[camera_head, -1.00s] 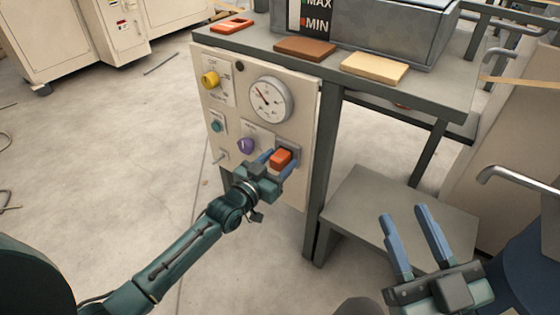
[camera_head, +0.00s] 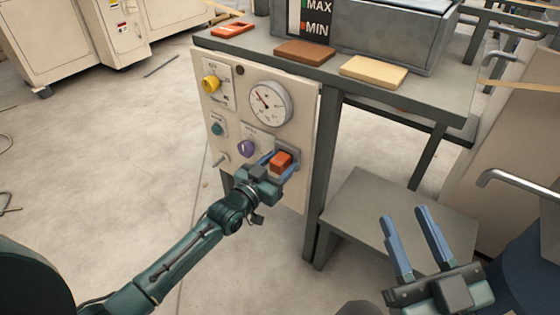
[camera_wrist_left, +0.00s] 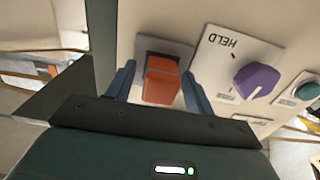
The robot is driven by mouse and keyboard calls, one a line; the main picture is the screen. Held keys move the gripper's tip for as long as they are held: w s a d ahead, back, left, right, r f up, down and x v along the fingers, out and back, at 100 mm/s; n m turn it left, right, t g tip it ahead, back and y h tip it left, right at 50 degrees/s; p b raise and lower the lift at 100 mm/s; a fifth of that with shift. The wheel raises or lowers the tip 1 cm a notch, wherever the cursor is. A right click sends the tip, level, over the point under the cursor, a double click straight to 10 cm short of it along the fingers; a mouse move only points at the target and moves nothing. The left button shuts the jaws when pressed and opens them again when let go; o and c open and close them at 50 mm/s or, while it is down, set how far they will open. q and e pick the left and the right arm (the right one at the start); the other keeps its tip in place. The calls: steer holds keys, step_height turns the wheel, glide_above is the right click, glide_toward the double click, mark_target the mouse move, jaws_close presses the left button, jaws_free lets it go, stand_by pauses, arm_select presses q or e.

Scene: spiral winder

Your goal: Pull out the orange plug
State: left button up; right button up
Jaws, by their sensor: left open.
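The orange plug (camera_head: 281,160) sits in a socket at the lower right of the beige control panel (camera_head: 300,115). My left gripper (camera_head: 279,163) is open, with one blue finger on each side of the plug. In the left wrist view the plug (camera_wrist_left: 161,80) stands between the two fingers, and a narrow gap shows beside each of them. I cannot tell whether either finger touches it. My right gripper (camera_head: 413,240) is open and empty at the lower right, in front of the low grey step.
The panel also carries a purple knob (camera_head: 246,148), a gauge (camera_head: 269,103), a yellow knob (camera_head: 211,83) and a teal button (camera_head: 217,129). The bench top (camera_head: 440,88) above holds several blocks. A grey step (camera_head: 370,210) stands at the right.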

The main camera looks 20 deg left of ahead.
mark_target(274, 169)
arm_select(q)
steer(key=shift+c, duration=0.3)
stand_by(0.5)
jaws_close()
stand_by(0.4)
steer(key=shift+p, duration=0.3)
steer(key=shift+p+v, duration=0.8)
steer(key=shift+v, duration=0.25)
steer(key=shift+p+v, duration=1.2)
steer(key=shift+v, duration=0.8)
